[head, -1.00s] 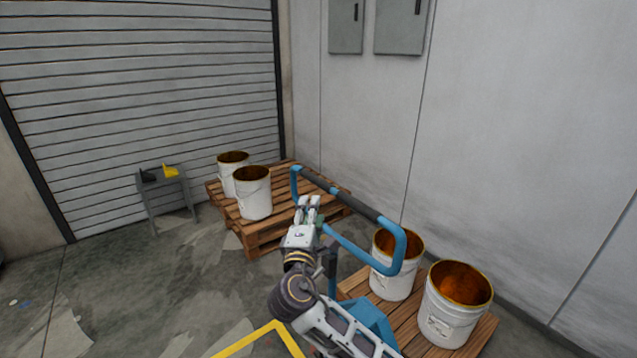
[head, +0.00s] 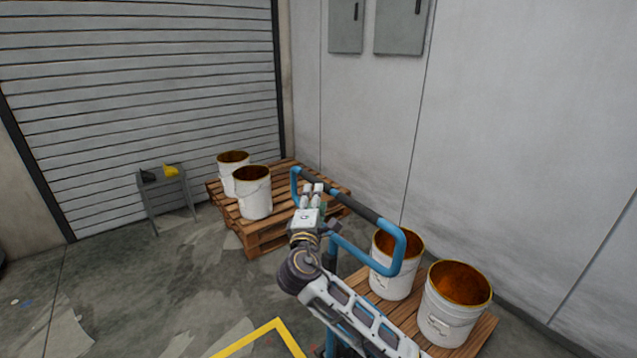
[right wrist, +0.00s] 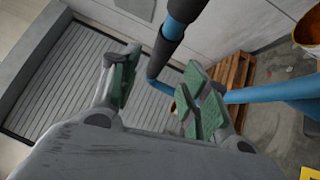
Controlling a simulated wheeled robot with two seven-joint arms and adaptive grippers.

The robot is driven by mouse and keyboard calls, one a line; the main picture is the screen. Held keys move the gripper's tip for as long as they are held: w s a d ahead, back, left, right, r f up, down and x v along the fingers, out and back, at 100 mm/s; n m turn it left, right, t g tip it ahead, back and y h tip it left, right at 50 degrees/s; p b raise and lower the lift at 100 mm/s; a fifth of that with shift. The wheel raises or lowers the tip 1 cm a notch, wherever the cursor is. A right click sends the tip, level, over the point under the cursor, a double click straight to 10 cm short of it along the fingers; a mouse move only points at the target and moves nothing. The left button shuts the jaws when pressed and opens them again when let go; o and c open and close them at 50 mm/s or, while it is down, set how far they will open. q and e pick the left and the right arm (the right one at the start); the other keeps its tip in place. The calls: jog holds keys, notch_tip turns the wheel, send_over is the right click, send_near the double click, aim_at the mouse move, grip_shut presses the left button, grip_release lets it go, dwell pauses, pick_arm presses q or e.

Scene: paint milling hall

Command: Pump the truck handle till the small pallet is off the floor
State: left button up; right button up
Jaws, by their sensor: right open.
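The blue truck handle (head: 403,250) is a looped bar with a black grip on its top bar. It stands in front of the small wooden pallet (head: 408,312), which carries two white buckets. My right gripper (head: 312,188) is open at the left part of the handle loop, close to the black grip. In the right wrist view, my right gripper (right wrist: 162,65) has its green-padded fingers apart, and the black and blue bar (right wrist: 170,40) shows between and beyond the tips. Contact cannot be told. My arm hides much of the truck, and the pallet's underside is hidden. My left gripper is not in view.
A larger wooden pallet (head: 250,243) with two white buckets stands behind, to the left. A small grey stand (head: 165,195) with black and yellow items is by the roller shutter (head: 140,100). The wall is close behind on the right. Floor at left is clear.

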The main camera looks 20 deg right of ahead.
jog(key=p+x, duration=0.1)
jog(key=x, duration=0.5)
jog(key=shift+w, duration=0.2)
jog(key=shift+x, duration=0.75)
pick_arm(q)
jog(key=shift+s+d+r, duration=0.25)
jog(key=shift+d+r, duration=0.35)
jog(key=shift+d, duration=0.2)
pick_arm(e)
jog(key=shift+w+d, duration=0.1)
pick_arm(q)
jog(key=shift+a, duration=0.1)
pick_arm(e)
grip_shut()
